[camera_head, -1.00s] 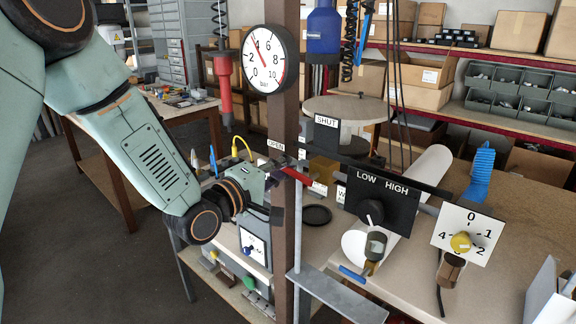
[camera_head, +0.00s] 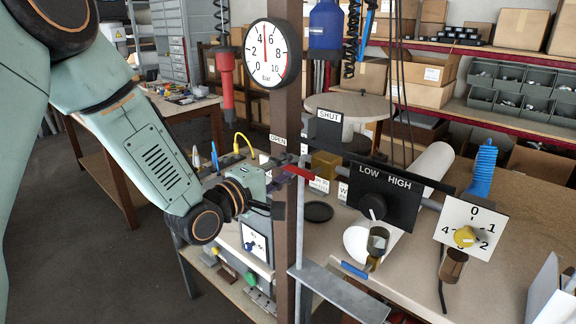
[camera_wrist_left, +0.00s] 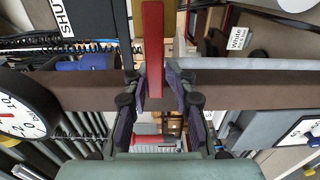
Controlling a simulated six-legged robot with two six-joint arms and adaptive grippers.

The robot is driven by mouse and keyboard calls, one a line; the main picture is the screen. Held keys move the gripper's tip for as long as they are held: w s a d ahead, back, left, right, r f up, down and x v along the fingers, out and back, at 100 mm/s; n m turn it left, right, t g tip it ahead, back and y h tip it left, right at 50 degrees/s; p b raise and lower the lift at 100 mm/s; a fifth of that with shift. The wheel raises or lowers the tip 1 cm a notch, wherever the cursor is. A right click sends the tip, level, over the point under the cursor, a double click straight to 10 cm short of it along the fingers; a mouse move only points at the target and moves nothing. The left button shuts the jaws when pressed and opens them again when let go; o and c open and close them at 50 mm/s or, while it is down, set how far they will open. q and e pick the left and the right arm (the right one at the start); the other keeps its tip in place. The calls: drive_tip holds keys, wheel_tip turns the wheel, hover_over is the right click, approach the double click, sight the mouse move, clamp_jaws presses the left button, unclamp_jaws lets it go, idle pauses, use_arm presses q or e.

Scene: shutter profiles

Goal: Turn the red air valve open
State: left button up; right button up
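The red air valve handle (camera_head: 299,173) is a flat red bar by the brown post, between the OPEN label (camera_head: 278,141) and the SHUT label (camera_head: 329,116). In the left wrist view the red bar (camera_wrist_left: 152,45) runs between the fingertips of my left gripper (camera_wrist_left: 154,85). The pads sit close against both sides of the bar. In the head view this gripper (camera_head: 280,172) reaches the handle from the left, partly hidden by the post. The bar gauge (camera_head: 272,54) has its needle pointing nearly straight up, around 5. My right gripper is not in view.
The brown post (camera_head: 287,230) stands right beside my left gripper. A LOW/HIGH panel (camera_head: 400,205) and a white dial plate (camera_head: 485,225) with a yellow knob are to the right. A red tool (camera_head: 226,75) hangs at the left. A grey shelf (camera_head: 335,298) juts out below.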

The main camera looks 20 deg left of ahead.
sight(284, 168)
use_arm(q)
drive_tip(key=o, duration=0.4)
drive_tip(key=shift+s+a+r, duration=0.1)
drive_tip(key=shift+s+r, duration=0.05)
drive_tip(key=shift+s, duration=0.05)
drive_tip(key=shift+c, duration=0.2)
drive_tip(key=shift+w, duration=0.25)
drive_tip(key=v, duration=0.6)
drive_tip(key=shift+s+a, duration=0.1)
drive_tip(key=shift+s, duration=0.15)
drive_tip(key=shift+s+a, duration=0.1)
drive_tip(key=shift+s, duration=0.55)
drive_tip(key=shift+w, duration=0.1)
